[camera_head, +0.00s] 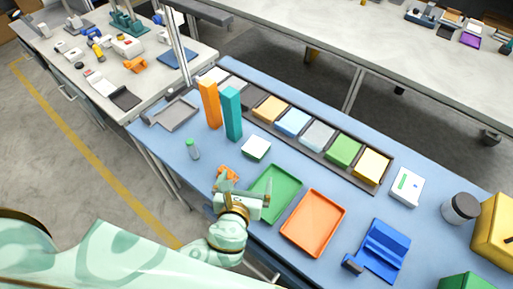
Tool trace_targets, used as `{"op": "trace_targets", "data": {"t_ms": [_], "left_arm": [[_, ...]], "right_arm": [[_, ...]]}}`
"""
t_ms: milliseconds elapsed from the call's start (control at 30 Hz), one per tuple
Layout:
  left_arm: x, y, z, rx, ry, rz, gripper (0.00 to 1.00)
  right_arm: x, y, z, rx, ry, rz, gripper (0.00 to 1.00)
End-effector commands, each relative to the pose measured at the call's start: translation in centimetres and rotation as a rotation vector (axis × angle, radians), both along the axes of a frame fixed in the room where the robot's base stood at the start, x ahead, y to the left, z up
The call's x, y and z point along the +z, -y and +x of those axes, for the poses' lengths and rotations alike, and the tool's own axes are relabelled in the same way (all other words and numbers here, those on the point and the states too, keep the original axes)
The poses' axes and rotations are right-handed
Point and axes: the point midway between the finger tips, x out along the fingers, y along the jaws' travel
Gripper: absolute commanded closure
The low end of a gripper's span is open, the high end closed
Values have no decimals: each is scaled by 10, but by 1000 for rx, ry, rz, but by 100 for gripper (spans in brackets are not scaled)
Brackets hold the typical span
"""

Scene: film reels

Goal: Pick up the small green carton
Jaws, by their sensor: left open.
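A small box with a pale top and green sides (256,148) lies on the blue tabletop, above the green tray. A green block (342,151) sits in the dark rack; I cannot tell for sure which of these is the small green carton. My left gripper (246,188) is open and seems empty, low over the table's near edge at the green tray's left side. It is apart from both, nearer to the pale-topped box. My right gripper is not in view.
A green tray (275,212) and an orange tray (313,222) lie right of my gripper. An orange part (228,173) is just behind it. Tall orange (210,103) and teal (231,114) boxes stand at the left. A blue holder (383,250) is at the right.

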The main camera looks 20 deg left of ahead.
Motion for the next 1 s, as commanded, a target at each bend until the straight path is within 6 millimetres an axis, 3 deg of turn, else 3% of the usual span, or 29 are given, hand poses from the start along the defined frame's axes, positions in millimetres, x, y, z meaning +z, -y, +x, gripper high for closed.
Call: {"op": "trace_targets", "data": {"t_ms": [400,633,900,1000], "left_arm": [[-37,-11,84,-3,0,8,0],[-43,-14,103,-4,0,6,0],[-57,-20,141,-4,-2,7,0],[-57,-20,145,-4,-2,7,0]], "right_arm": [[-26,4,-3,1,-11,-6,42],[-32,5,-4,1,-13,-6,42],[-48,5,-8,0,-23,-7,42],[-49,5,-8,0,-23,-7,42]]}}
